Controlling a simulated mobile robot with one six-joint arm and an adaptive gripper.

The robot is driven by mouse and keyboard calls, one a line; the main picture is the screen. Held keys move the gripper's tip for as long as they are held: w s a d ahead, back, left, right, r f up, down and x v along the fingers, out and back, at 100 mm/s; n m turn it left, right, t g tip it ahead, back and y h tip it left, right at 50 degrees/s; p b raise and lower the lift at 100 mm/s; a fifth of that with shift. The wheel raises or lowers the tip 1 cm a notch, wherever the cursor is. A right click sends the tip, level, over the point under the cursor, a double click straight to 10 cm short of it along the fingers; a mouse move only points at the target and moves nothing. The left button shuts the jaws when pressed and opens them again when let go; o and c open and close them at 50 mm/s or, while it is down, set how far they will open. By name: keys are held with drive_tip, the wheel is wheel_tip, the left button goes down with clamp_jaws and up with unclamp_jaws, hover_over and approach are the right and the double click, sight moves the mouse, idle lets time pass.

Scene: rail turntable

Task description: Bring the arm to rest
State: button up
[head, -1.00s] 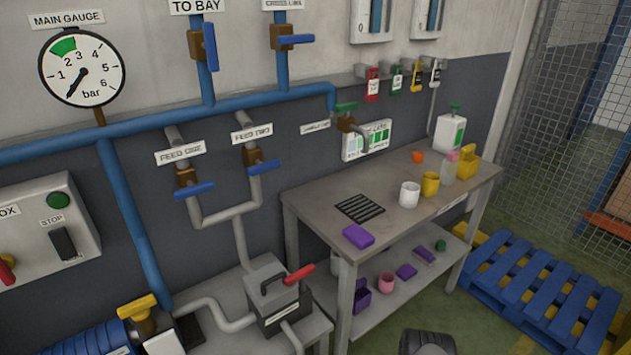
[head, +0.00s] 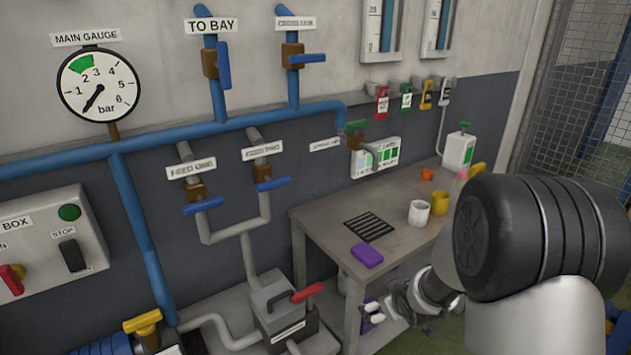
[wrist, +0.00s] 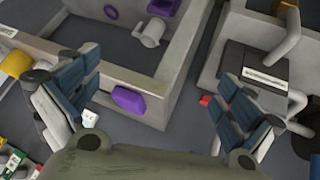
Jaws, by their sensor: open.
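My arm reaches in from the lower right of the head view, its dark ribbed joint in front of the bench's right side. My gripper (head: 378,310) hangs in front of the bench's front edge. In the wrist view my gripper (wrist: 160,82) has its two blue-grey fingers wide apart, with nothing held between them.
The grey bench (head: 328,228) carries a white cup (head: 418,213), a yellow cup (head: 440,203) and a black grille (head: 369,227). A pump box with a red lever (head: 307,292) stands left of my gripper. Blue pipes and valves line the wall.

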drive_tip(key=s+r+m+g+h, duration=0.1)
drive_tip(key=s+r+m+g, duration=0.15)
drive_tip(key=s+r, duration=1.2)
drive_tip(key=s+a+r+m, duration=0.1)
drive_tip(key=s+a+r, duration=0.1)
drive_tip(key=s, duration=0.7)
drive_tip(key=s+a+r+m, duration=0.1)
drive_tip(key=s+r, duration=0.3)
drive_tip(key=s, duration=0.5)
drive_tip(key=shift+s+a+m+g+y, duration=0.35)
drive_tip(key=shift+a+g+y, duration=0.1)
drive_tip(key=shift+a, duration=0.1)
